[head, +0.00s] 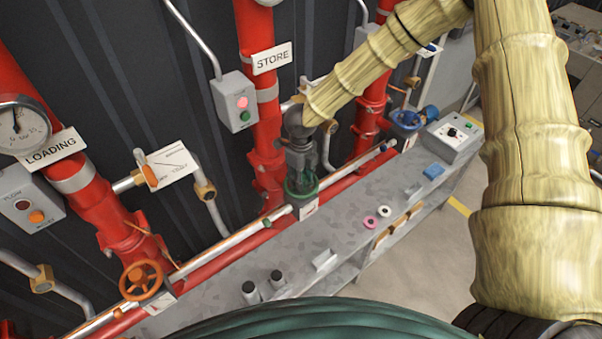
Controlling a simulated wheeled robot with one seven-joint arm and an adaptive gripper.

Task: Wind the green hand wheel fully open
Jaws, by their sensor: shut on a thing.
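The green hand wheel (301,190) sits on the pipework below the STORE sign, in the middle of the head view. My gripper (301,168) is directly above it, pointing down, with its fingers at the wheel. It is shut on the wheel. My arm comes in from the upper right. The fingers and wrist cover the back and middle of the wheel, so the exact finger contact is hidden. The wheel's near rim shows below the gripper.
An orange hand wheel (141,279) is at lower left and a blue hand wheel (407,120) at upper right. A button box (236,102) hangs left of my wrist. A grey bench (350,228) with small parts lies in front. Red vertical pipes (262,120) stand close behind.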

